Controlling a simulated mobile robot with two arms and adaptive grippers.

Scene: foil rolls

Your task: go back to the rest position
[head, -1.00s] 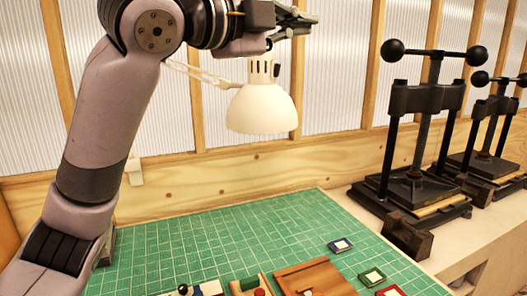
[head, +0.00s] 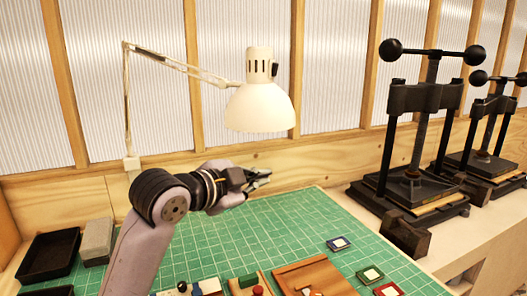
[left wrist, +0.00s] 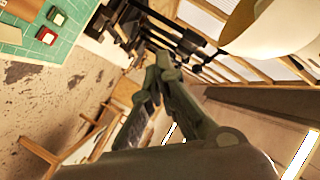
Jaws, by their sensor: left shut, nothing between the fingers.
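My left gripper (head: 258,179) is in the middle of the head view, above the far part of the green cutting mat (head: 300,225). It points to the right and is shut and empty. In the left wrist view the left gripper's fingers (left wrist: 160,62) are together with nothing between them. My right gripper is in neither view.
A cream desk lamp (head: 262,105) hangs behind and above the left gripper. Black screw presses (head: 415,150) stand at the right. Small framed pieces (head: 370,275) and a wooden board (head: 312,275) lie on the mat. A black tray (head: 48,255) and grey block (head: 97,238) are at left.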

